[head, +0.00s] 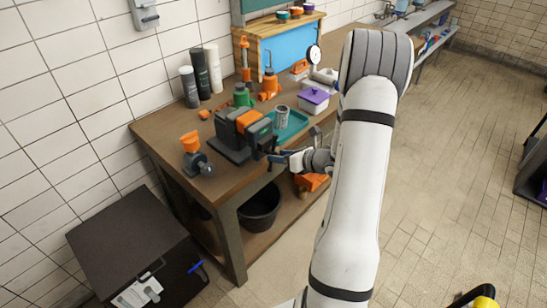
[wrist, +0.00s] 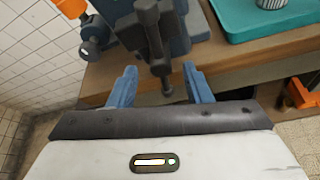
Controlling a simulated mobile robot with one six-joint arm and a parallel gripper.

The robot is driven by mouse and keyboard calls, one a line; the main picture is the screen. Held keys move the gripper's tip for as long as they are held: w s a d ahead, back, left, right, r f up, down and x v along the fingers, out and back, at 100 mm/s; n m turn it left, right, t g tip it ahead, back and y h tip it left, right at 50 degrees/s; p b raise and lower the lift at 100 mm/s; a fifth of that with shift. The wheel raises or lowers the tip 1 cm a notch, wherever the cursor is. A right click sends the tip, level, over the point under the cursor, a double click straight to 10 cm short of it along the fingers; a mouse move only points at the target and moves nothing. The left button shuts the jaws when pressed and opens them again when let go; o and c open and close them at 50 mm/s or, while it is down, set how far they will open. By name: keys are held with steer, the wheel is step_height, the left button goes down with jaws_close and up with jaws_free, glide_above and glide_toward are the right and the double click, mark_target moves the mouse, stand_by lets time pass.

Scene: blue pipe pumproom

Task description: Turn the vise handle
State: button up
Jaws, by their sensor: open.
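A dark grey vise with orange parts (head: 238,130) is fixed on the wooden bench near its front edge. Its body also shows at the top of the wrist view (wrist: 178,22). The vise handle (wrist: 160,65) is a dark bar with a knobbed end, pointing toward my gripper. My gripper (wrist: 163,88) is open, with one blue finger on each side of the handle's lower end. I see gaps between both fingers and the handle; nothing is held. In the head view my gripper (head: 276,158) is at the bench's front edge beside the vise, partly hidden by my arm.
A teal tray (head: 297,129) with a metal can stands right of the vise. A small orange-topped tool (head: 190,145) sits on its left. Bottles (head: 200,75) stand at the wall. A black bucket (head: 260,212) is under the bench (head: 225,188), and a dark cabinet (head: 130,235) is at left.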

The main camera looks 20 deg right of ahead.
steer(key=v, duration=0.5)
steer(key=shift+b, duration=0.3)
steer(key=shift+c, duration=0.4)
